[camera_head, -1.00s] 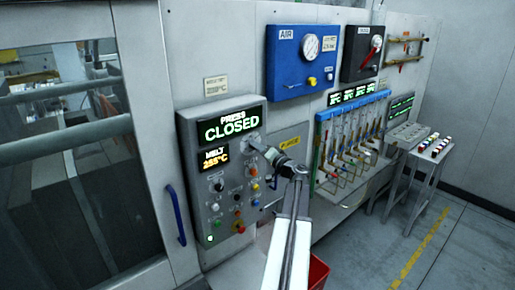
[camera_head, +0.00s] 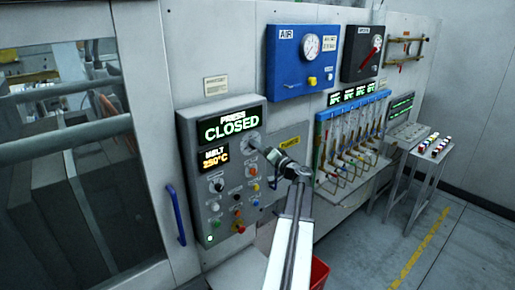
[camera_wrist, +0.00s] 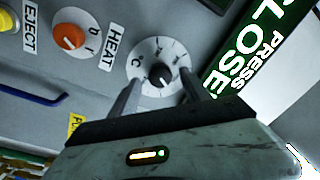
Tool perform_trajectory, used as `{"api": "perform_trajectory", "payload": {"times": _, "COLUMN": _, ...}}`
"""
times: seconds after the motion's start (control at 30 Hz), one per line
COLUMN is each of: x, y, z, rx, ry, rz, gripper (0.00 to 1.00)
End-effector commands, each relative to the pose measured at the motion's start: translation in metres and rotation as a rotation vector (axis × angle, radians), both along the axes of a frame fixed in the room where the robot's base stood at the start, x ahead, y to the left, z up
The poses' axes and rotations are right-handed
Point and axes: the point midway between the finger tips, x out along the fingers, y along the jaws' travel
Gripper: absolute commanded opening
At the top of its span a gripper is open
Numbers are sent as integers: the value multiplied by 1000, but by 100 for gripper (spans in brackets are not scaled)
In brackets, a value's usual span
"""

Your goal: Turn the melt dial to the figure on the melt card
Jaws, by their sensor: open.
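The melt dial (camera_wrist: 160,76) shows in the wrist view as a black knob on a round white scale marked C. My gripper (camera_wrist: 157,90) is open, its two fingers on either side of the knob; I cannot tell whether they touch it. In the head view my gripper (camera_head: 264,149) is at the upper right of the press panel and partly hides the dial (camera_head: 253,141). The melt display (camera_head: 214,158) appears to read 250°C in orange. A small pale card (camera_head: 216,86) is on the wall above the panel; its text is too small to read.
The press display (camera_head: 228,126) reads CLOSED. An orange HEAT knob (camera_wrist: 68,37) sits beside the dial in the wrist view. A blue door handle (camera_head: 176,214) is left of the panel. A blue AIR box (camera_head: 290,75) and a blue-framed rack (camera_head: 351,107) are to the right.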

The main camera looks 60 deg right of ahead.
Motion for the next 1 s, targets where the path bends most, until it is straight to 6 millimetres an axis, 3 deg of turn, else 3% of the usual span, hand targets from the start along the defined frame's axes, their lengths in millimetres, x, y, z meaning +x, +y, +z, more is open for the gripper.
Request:
{"api": "perform_trajectory", "payload": {"times": 0.2, "x": -43, "y": 16, "z": -5, "rx": 1, "ry": 1, "rz": -3, "gripper": 55}}
{"api": "perform_trajectory", "payload": {"times": 0.33, "x": -58, "y": 20, "z": -6, "rx": 0, "ry": 0, "rz": -3, "gripper": 55}}
{"api": "perform_trajectory", "payload": {"times": 1.0, "x": -61, "y": 21, "z": -6, "rx": 0, "ry": 0, "rz": 0, "gripper": 55}}
